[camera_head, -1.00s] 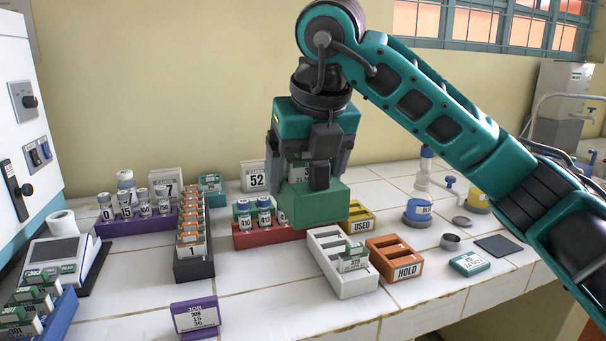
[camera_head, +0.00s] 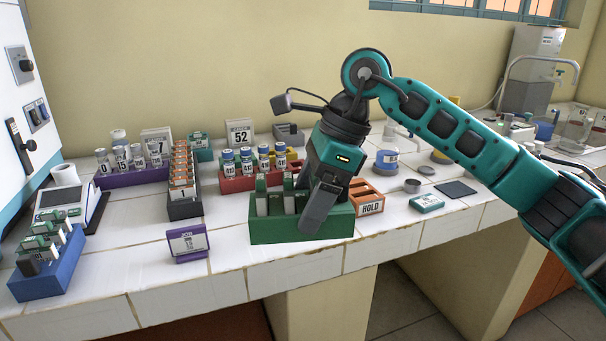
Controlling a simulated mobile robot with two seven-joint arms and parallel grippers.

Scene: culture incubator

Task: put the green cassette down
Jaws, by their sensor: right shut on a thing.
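The cassette looks about level. I cannot tell whether its bottom touches the counter or is a little above it. My left gripper is not in view.
The orange HOLD tray (camera_head: 369,207) is just right of the cassette. A red vial rack (camera_head: 235,184) stands behind it. A purple card stand (camera_head: 188,243) and blue rack (camera_head: 48,275) are to the left. White tiles (camera_head: 227,240) are free between the stand and cassette.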

